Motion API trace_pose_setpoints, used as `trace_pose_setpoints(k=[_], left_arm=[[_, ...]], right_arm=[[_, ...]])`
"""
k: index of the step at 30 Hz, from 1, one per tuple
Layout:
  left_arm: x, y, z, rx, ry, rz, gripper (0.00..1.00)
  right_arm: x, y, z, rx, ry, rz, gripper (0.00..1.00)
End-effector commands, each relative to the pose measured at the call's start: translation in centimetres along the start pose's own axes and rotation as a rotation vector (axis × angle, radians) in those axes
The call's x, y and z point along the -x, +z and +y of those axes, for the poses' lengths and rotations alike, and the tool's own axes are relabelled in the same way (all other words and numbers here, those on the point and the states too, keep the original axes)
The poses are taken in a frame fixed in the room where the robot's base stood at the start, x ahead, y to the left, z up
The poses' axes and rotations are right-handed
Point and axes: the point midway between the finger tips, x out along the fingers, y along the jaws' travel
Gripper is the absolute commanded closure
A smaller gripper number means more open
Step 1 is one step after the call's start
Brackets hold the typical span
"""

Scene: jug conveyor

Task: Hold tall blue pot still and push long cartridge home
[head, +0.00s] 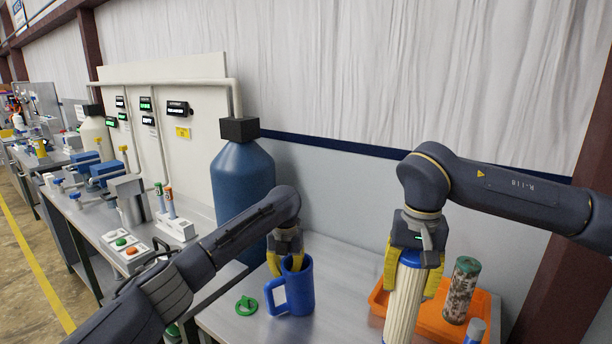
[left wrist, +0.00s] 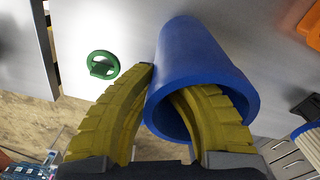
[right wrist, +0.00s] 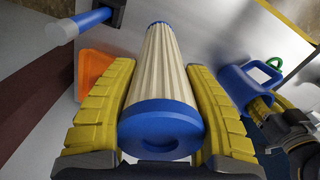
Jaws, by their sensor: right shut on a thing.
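The tall blue pot (head: 300,290) stands upright on the metal table, its handle to the left. My left gripper (head: 288,266) is at its rim with one yellow finger inside the mouth and one outside. In the left wrist view the pot wall (left wrist: 195,60) lies between the fingers, which look spread and not clamped. The long cartridge (head: 404,300), cream and pleated with blue ends, is upright in my right gripper (head: 411,282). The right wrist view shows the fingers on both sides of its blue end (right wrist: 160,128). Its lower end is hidden in the head view.
An orange tray (head: 455,333) behind the cartridge holds a dirty, mottled cartridge (head: 461,290). A grey-blue cylinder (head: 475,331) stands at the front right. A green ring-shaped part (head: 246,304) lies left of the pot. A large blue tank (head: 240,180) stands behind my left arm.

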Motion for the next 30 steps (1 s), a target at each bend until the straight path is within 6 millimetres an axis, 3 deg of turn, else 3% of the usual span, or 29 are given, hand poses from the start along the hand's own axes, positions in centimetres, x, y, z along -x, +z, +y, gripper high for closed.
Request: trace_pose_setpoints(k=[19,21,26,30], left_arm=[[-0.08,0.03,-0.03,0.0,-0.001,-0.001,1.0],[-0.01,0.06,-0.04,-0.001,-0.001,-0.002,0.86],[-0.07,0.03,-0.03,0.0,-0.001,-0.001,0.68],[-0.1,0.02,-0.02,0.0,-0.001,-0.001,0.67]], right_arm=[[0.02,0.0,0.0,0.0,0.0,0.0,0.99],[0.02,-0.01,0.0,0.0,0.0,0.0,0.99],[0.02,-0.01,0.0,0.0,0.0,0.0,0.99],[0.02,0.0,0.0,0.0,0.0,0.0,0.99]])
